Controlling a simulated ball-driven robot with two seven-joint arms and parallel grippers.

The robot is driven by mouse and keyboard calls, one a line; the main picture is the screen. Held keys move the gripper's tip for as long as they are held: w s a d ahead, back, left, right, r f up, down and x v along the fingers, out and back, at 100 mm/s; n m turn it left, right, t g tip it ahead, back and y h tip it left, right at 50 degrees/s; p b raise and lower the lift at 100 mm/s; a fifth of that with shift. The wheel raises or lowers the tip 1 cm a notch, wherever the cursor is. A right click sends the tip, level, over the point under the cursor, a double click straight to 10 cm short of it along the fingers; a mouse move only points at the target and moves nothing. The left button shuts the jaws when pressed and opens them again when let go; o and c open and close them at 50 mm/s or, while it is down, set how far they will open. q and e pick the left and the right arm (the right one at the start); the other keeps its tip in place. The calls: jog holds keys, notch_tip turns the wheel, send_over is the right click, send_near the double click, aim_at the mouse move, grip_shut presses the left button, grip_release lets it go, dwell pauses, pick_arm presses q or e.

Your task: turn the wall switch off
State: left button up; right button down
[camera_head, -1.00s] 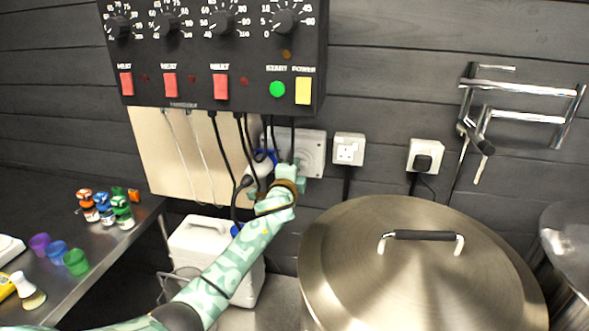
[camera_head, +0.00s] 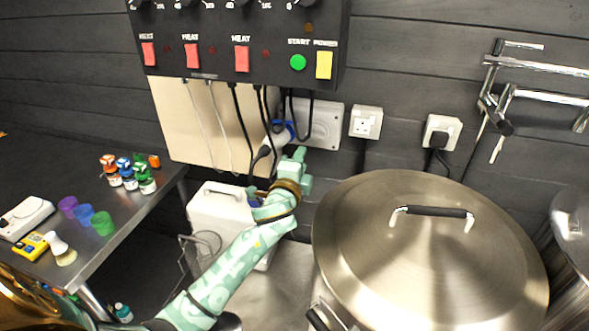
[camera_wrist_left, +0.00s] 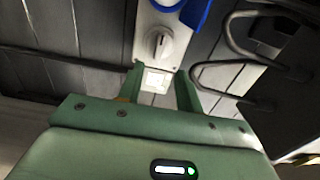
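A grey switch box (camera_head: 325,125) is fixed to the dark plank wall under the control panel. In the left wrist view its rotary knob (camera_wrist_left: 158,42) shows, with its grip roughly upright in that picture. A blue connector (camera_wrist_left: 195,12) sits beside the knob; blue also shows at the box's left side in the head view (camera_head: 283,128). My left gripper (camera_head: 299,156) is below and slightly left of the box, apart from it. In the left wrist view its two fingers (camera_wrist_left: 159,72) are spread with nothing held between them. My right gripper is not in view.
White wall sockets (camera_head: 366,122) and (camera_head: 442,133) are to the right, the second with a black plug. Cables hang from the control panel (camera_head: 240,45). A large lidded steel pot (camera_head: 430,260) stands right of my arm. A white canister (camera_head: 222,212) is behind it.

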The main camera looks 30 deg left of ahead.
pick_arm(q)
jog(key=v, duration=0.5)
jog(key=shift+s, duration=0.1)
jog(key=shift+f, duration=0.1)
dwell(0.3)
